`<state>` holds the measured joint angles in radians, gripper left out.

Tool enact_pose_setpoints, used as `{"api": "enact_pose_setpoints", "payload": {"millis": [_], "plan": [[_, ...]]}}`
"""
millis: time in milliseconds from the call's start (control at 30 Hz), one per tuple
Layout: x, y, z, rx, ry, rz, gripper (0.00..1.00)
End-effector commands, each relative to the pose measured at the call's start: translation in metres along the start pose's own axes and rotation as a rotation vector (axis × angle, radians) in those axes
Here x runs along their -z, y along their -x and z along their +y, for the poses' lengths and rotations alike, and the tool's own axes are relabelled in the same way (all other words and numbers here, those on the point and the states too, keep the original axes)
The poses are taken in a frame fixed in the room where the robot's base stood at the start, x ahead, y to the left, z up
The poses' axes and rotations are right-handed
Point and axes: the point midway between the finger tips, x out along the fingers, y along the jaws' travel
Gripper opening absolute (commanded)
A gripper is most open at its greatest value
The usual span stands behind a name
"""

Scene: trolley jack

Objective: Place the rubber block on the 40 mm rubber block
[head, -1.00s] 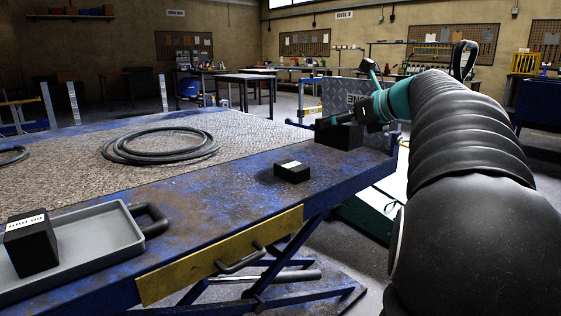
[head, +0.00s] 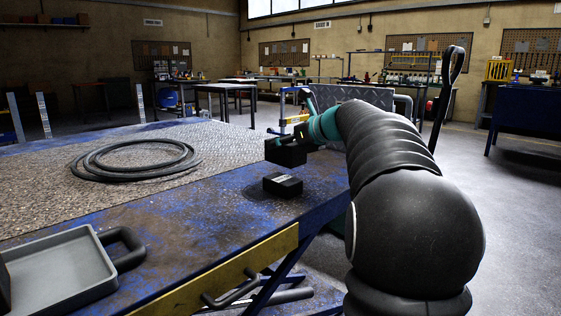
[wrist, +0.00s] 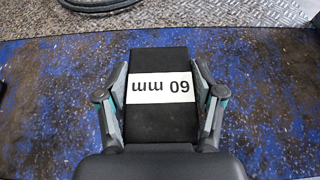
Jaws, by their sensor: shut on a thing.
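My gripper (wrist: 160,78) is shut on a black rubber block (wrist: 160,118), with a finger on each side of it. The block's white label reads "60 mm", upside down in the wrist view. In the head view this held block (head: 286,153) hangs just above and slightly behind a low black block (head: 283,185) on the blue table; a small gap seems to show between them. The low block's label is too small to read here; it appears to be the 40 mm block. It is not visible in the wrist view.
The worn blue lift table (head: 205,220) has a yellow front edge strip (head: 215,280). A grey tray (head: 62,270) at the left holds another black block (head: 4,288), cut off by the frame.

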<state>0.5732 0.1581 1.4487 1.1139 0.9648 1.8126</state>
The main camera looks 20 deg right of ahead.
Motion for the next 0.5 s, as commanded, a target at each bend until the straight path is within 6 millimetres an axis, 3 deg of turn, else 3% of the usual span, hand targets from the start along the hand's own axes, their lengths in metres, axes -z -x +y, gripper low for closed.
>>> {"api": "enact_pose_setpoints", "payload": {"millis": [267,500], "plan": [[0.005,-0.018,-0.001,0.003,-0.001,-0.002,0.09],[0.034,-0.029,-0.002,0.003,-0.003,-0.001,0.09]]}}
